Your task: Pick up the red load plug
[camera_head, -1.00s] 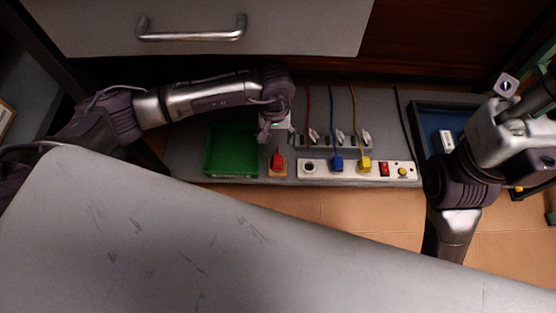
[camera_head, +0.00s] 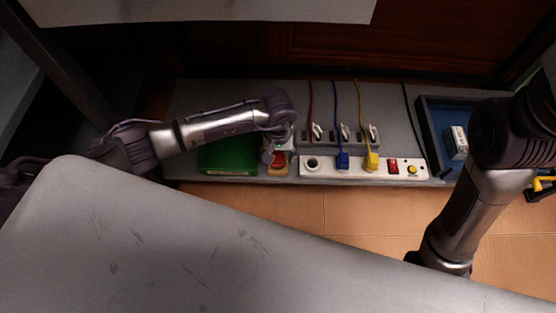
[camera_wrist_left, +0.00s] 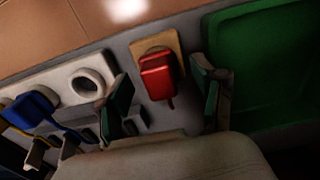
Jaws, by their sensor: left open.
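The red load plug (camera_wrist_left: 157,77) stands on a small wooden block (camera_wrist_left: 156,44) in the left wrist view. In the head view the plug (camera_head: 278,160) is partly hidden by my left gripper (camera_head: 271,151). My left gripper (camera_wrist_left: 168,98) is open, with one finger on each side of the plug in the wrist view. A gap shows between the plug and the right-hand finger; I cannot tell whether either finger touches it. My right arm shows at the right of the head view, but its gripper fingers do not show.
A green tray (camera_head: 228,158) lies left of the block. A white power strip (camera_head: 325,169) with blue (camera_head: 342,160) and yellow (camera_head: 371,161) plugs is to the right. A blue-lined tray (camera_head: 433,125) holds a white box (camera_head: 456,142). A grey panel fills the lower foreground.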

